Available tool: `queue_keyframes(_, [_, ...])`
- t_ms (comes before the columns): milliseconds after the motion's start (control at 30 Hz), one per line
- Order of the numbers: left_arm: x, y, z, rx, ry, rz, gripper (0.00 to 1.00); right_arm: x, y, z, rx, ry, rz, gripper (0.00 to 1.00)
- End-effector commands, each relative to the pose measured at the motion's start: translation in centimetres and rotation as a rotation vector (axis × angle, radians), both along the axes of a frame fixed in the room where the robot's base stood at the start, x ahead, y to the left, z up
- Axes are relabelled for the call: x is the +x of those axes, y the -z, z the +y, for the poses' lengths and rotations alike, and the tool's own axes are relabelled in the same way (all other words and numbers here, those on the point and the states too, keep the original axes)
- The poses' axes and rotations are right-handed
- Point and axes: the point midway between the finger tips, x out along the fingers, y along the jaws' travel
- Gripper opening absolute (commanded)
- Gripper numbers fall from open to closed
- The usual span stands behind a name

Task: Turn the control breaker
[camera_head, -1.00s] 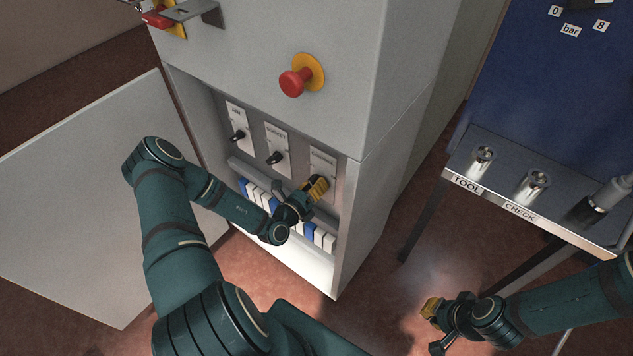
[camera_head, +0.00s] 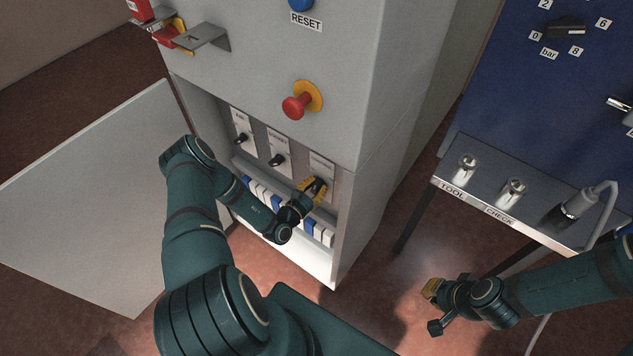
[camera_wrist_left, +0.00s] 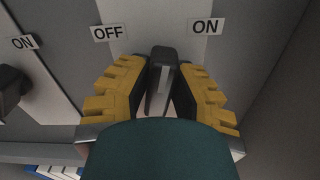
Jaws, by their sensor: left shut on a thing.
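The control breaker is the rightmost of three rotary switches in the open cabinet bay; its pale plate (camera_head: 322,164) shows in the head view, its print too small to read. My left gripper (camera_head: 314,189) is at this switch. In the left wrist view, the dark breaker handle (camera_wrist_left: 161,80) stands between the yellow fingers of my left gripper (camera_wrist_left: 158,92), which is shut on it. The handle's upper end lies between the OFF label (camera_wrist_left: 108,32) and the ON label (camera_wrist_left: 207,26). My right gripper (camera_head: 433,308) is open and empty, low in front of the bench.
Two other switches (camera_head: 240,139) (camera_head: 277,160) sit to the left, above a row of white and blue modules (camera_head: 262,193). A red stop knob (camera_head: 297,107) juts out above. The open cabinet door (camera_head: 90,200) stands left. A tool bench (camera_head: 520,225) stands right.

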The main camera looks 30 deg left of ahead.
Motion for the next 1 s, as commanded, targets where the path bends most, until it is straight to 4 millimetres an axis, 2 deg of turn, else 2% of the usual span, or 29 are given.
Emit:
queue_keyframes(100, [0.2, -0.4, -0.1, 0.110, 0.000, -0.013, 0.00, 0.3, -1.0, -0.1, -0.002, 0.004, -0.006, 0.00])
queue_keyframes(500, [0.2, -0.3, -0.2, 0.426, -0.002, -0.039, 0.00, 0.6, -2.8, -0.2, -0.001, 0.011, -0.014, 0.00])
queue_keyframes(1000, [0.2, -0.1, -0.2, 0.578, -0.002, -0.050, 0.00, 0.5, -3.6, -0.2, 0.000, 0.009, -0.014, 0.00])
